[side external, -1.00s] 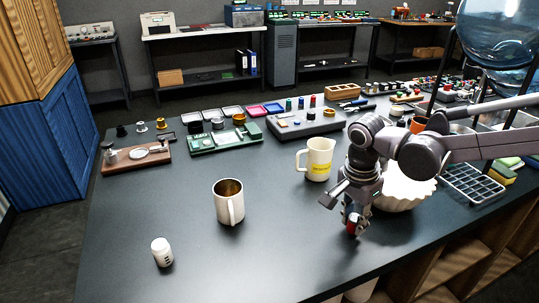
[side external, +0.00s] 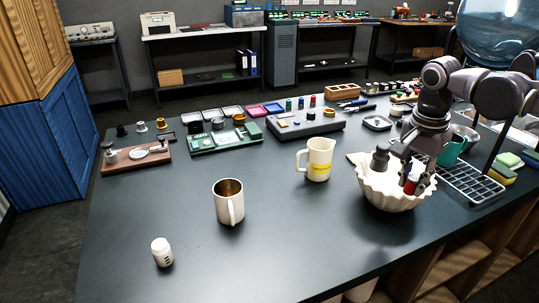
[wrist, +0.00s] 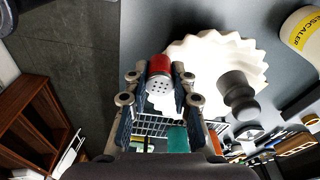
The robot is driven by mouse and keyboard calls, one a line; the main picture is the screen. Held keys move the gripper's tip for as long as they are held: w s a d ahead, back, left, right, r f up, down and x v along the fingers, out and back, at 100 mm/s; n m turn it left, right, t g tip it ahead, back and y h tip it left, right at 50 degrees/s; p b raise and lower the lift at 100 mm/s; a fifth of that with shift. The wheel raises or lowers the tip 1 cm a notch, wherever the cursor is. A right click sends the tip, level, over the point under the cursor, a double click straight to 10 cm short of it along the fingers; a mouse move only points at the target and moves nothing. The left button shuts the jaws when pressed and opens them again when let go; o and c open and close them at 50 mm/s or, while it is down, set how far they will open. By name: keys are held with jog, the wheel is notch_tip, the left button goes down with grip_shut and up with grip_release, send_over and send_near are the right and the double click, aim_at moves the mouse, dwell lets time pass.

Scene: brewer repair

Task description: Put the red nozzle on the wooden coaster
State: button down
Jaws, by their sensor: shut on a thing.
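The red nozzle (wrist: 160,66), with a pale perforated face, is between the fingers of my gripper (wrist: 157,88) in the wrist view. In the side external view my gripper (side external: 413,178) is shut on the red nozzle (side external: 410,186), at the right side of a white fluted bowl (side external: 385,203). The nozzle overlaps the bowl's inside in that view; its exact height above the bowl floor cannot be told.
A dark grey knobbed piece (side external: 380,158) stands in the bowl. A white jug with a yellow label (side external: 318,160), a metal mug (side external: 229,203) and a small white bottle (side external: 162,252) stand to the left. A black grid rack (side external: 472,184) lies right.

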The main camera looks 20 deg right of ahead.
notch_tip(320, 180, up, 6)
jog(key=shift+d, duration=0.15)
jog(key=w+d, duration=1.8)
jog(key=w, duration=0.2)
jog(key=n, duration=0.1)
send_over(359, 157)
notch_tip(359, 157, down, 12)
jog(key=shift+a+r, duration=0.1)
jog(key=shift+r, duration=0.05)
jog(key=shift+f, duration=2.05)
jog(key=shift+f, duration=0.2)
jog(key=c, duration=1.1)
grip_release()
